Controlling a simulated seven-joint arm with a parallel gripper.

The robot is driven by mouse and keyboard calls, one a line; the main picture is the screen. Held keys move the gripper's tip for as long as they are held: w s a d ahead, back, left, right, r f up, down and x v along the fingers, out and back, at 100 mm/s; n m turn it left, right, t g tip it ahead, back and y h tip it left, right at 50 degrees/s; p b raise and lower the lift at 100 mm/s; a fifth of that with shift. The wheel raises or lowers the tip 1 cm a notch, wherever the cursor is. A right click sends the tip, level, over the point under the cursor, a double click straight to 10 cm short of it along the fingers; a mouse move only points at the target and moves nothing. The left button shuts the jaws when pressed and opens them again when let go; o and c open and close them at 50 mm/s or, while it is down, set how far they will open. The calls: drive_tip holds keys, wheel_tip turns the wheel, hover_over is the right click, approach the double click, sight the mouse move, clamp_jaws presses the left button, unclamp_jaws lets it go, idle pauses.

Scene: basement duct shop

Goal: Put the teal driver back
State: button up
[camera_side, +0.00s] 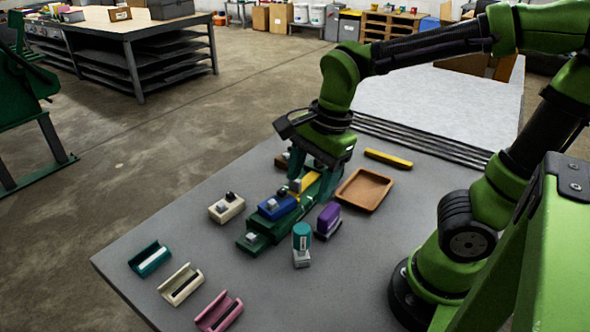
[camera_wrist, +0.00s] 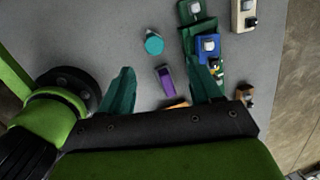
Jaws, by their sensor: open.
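The teal driver (camera_side: 301,236), a teal round top on a grey base, stands upright on the grey table in front of the purple piece; its teal top shows in the wrist view (camera_wrist: 154,43). A teal open cradle (camera_side: 150,258) lies at the table's front left and looks empty. My gripper (camera_side: 312,180) is open, with dark teal fingers, over the far part of the green rail. The fingers hide part of the rail and the yellow block (camera_side: 308,181). In the wrist view the open fingers (camera_wrist: 163,75) are apart, with the teal driver ahead of them.
The green rail (camera_side: 253,243) carries a blue block (camera_side: 278,207). A purple piece (camera_side: 328,221) stands right of it, a cream block (camera_side: 227,207) left. A cream cradle (camera_side: 180,286) and pink cradle (camera_side: 220,313) lie in front. A wooden tray (camera_side: 345,200) and yellow bar (camera_side: 388,159) are behind.

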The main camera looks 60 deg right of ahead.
drive_tip(key=r+n+t, duration=0.1)
drive_tip(key=n, duration=0.4)
drive_tip(key=s+d+r+n+t, duration=0.1)
drive_tip(key=n+t, duration=0.1)
drive_tip(key=n, duration=0.3)
drive_tip(key=s+d+r+n+t, duration=0.1)
drive_tip(key=r+n+t, duration=0.1)
drive_tip(key=n, duration=0.3)
drive_tip(key=shift+s+r+n+y, duration=0.1)
drive_tip(key=shift+s+n+y, duration=0.05)
drive_tip(key=shift+n+y, duration=0.15)
